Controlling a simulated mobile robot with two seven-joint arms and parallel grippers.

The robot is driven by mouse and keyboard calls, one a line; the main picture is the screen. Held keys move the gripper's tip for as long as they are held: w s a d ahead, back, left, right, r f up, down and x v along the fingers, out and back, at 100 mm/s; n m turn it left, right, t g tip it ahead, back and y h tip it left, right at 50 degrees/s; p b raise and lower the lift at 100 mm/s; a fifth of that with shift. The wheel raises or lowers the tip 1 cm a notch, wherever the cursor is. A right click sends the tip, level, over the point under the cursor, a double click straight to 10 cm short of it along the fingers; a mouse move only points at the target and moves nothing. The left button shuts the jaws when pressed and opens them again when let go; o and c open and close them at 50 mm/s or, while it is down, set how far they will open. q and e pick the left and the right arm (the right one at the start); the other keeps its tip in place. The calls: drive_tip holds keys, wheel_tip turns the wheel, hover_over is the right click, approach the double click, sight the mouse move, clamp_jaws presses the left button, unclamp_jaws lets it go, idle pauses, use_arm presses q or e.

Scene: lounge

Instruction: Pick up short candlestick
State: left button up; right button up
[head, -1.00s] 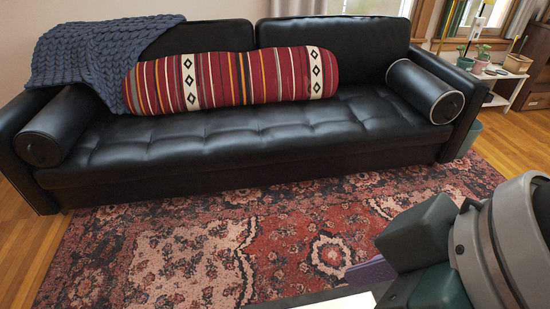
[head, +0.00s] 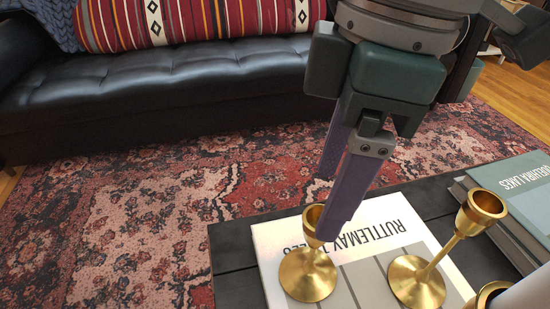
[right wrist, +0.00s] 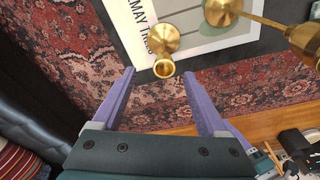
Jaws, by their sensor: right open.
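My left gripper is not in view.
A taller brass candlestick (head: 432,268) stands close on the right, and part of another brass piece (head: 487,297) shows at the bottom edge. The white book (head: 283,240) lies on the black table (head: 232,258). Stacked books (head: 520,190) lie at right. A black sofa (head: 200,95) stands behind the rug.

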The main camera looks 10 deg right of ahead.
drive_tip(key=b, duration=0.3)
hover_over(309, 269)
drive_tip(key=w, duration=0.1)
drive_tip(key=f, duration=0.4)
drive_tip(key=shift+d+f, duration=0.25)
drive_tip(key=shift+f, duration=0.1)
drive_tip(key=f+b, duration=0.2)
drive_tip(key=f, duration=0.1)
drive_tip(key=f+b, duration=0.2)
drive_tip(key=shift+s+a, duration=0.1)
drive_tip(key=shift+s, duration=0.15)
drive_tip(key=shift+c, duration=0.2)
clamp_jaws()
drive_tip(key=shift+r, duration=0.1)
